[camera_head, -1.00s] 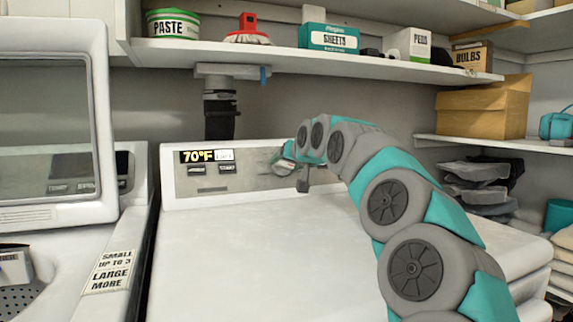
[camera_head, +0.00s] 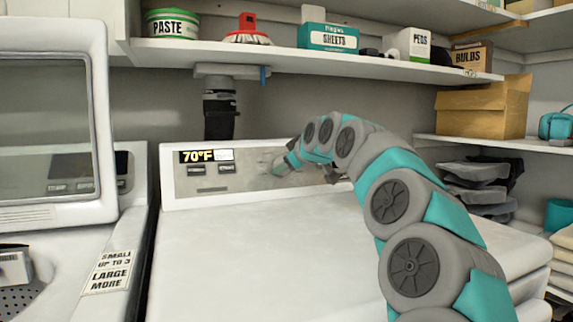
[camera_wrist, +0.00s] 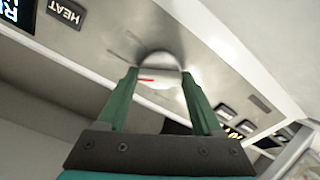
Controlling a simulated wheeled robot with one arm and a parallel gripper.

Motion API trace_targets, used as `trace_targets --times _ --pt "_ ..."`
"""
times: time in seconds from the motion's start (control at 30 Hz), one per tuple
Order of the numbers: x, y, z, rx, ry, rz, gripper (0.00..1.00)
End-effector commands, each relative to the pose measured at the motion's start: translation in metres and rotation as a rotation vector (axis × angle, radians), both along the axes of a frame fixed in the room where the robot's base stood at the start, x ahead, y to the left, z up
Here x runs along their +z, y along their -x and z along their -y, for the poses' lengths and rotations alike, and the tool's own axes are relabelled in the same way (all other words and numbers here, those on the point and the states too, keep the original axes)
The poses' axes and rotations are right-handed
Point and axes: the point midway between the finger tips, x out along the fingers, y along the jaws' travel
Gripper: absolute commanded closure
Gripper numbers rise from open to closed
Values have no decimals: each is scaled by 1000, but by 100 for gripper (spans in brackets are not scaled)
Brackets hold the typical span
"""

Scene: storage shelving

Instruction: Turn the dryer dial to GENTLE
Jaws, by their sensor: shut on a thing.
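The dryer dial (camera_wrist: 158,62) is a round silver knob with a red mark, seen in the wrist view on the dryer's grey control panel (camera_head: 252,172). My gripper (camera_wrist: 159,75) has one green finger on each side of the dial and is shut on it. The picture is turned well over, and I cannot read a GENTLE label near the dial. In the body camera view my gripper (camera_head: 285,164) is at the middle of the panel, and it and my arm hide the dial and the panel's right part.
The white dryer top (camera_head: 250,250) is clear below my arm. A washer with a raised lid (camera_head: 103,120) stands at left. A shelf (camera_head: 300,58) with boxes and a tub hangs above the panel. A cardboard box (camera_head: 480,112) sits at right.

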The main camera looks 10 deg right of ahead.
Motion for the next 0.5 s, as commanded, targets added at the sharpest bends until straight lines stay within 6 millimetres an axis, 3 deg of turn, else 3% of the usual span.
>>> trace_targets --times 0.5 --pt "3 0 1 203 436 91 88"
